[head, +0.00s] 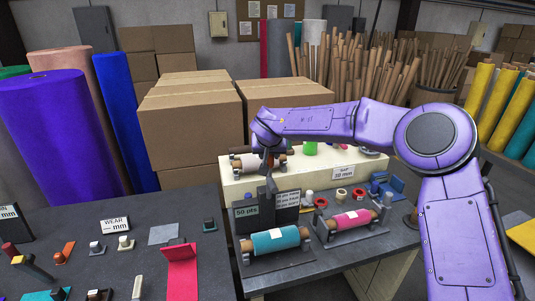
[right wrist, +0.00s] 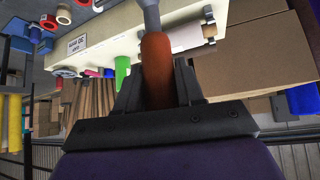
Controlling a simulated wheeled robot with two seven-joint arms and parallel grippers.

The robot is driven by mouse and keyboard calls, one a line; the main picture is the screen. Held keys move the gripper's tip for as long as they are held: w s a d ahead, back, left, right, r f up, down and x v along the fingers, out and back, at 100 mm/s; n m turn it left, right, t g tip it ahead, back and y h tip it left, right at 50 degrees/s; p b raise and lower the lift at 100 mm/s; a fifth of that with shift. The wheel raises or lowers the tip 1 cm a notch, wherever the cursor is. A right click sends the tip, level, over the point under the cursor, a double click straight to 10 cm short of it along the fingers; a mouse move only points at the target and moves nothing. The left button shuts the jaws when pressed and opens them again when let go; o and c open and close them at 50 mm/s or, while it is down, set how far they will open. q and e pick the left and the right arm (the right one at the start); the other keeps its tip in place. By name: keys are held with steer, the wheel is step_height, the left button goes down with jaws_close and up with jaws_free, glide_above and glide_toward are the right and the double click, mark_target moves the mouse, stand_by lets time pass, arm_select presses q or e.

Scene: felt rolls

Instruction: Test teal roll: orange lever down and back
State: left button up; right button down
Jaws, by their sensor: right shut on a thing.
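The teal roll (head: 275,239) lies on a dark stand at the front of the right-hand table, with a white label on it. Behind it stands a dark tester (head: 268,190) with small sign plates. My right gripper (head: 268,160) is above the tester, its fingertips partly hidden by its own arm. In the right wrist view the gripper (right wrist: 158,85) is shut on the orange lever's handle (right wrist: 157,62), which has a grey metal shaft (right wrist: 150,14) running out beyond the fingers. The shaft's lower end is hard to make out. My left gripper is not in view.
A pink roll (head: 351,219) on a stand sits right of the teal roll. A cream block (head: 235,187) with a label and a pale roll (head: 245,162) stands behind. Cardboard boxes (head: 190,120) rise at the back. The left table (head: 140,210) holds small parts and signs.

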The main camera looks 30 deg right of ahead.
steer(key=c, duration=1)
jaws_free()
steer(key=shift+w+r, duration=0.1)
steer(key=shift+r, duration=0.1)
steer(key=shift+o, duration=1.1)
steer(key=shift+d+f, duration=0.1)
steer(key=shift+w+f, duration=0.1)
steer(key=shift+w, duration=0.05)
steer(key=shift+s+r, duration=0.25)
steer(key=shift+s, duration=0.05)
steer(key=b+v, duration=0.2)
steer(key=v, duration=0.8)
steer(key=shift+w+b, duration=0.15)
steer(key=shift+b, duration=0.2)
